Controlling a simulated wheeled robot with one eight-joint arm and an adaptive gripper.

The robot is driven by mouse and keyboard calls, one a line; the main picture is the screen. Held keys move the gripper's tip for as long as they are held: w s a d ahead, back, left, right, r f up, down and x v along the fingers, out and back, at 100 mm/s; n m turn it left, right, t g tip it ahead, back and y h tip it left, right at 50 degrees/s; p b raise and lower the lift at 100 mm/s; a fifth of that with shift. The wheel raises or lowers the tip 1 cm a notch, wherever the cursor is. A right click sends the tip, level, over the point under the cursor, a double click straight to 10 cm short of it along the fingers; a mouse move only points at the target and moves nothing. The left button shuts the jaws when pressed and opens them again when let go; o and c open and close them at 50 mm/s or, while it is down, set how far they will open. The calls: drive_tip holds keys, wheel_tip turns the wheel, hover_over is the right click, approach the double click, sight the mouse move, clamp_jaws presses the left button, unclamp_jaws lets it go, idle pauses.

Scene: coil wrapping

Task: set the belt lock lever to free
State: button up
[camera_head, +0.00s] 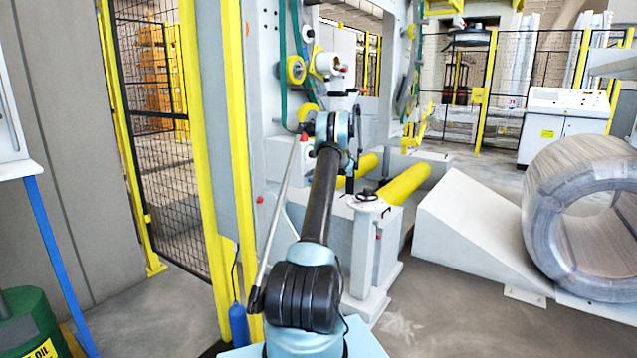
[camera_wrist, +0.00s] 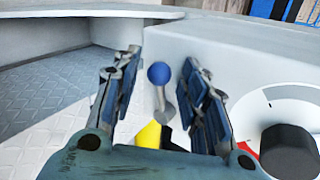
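A small grey lever with a blue ball knob (camera_wrist: 158,75) stands in the wrist view, and I take it for the belt lock lever. My gripper (camera_wrist: 155,82) is open, with one dark finger on each side of the knob. The knob shows in the gap, apart from both fingers; its depth relative to the fingertips is hard to tell. A yellow patch (camera_wrist: 150,133) lies by the lever's foot. In the head view my gripper (camera_head: 350,185) points down by a grey pedestal (camera_head: 362,245), and I cannot make out the lever there.
A black knob (camera_wrist: 288,150) on a white dial with a red mark sits right of the gripper. A long rod (camera_head: 280,215) with a red tip stands left of my arm. Yellow rollers (camera_head: 404,183) lie behind the pedestal. A wire coil (camera_head: 585,225) rests at the right.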

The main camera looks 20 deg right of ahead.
drive_tip(key=v, duration=1.1)
drive_tip(key=shift+s+d, duration=0.2)
drive_tip(key=shift+s, duration=0.15)
drive_tip(key=shift+r, duration=0.15)
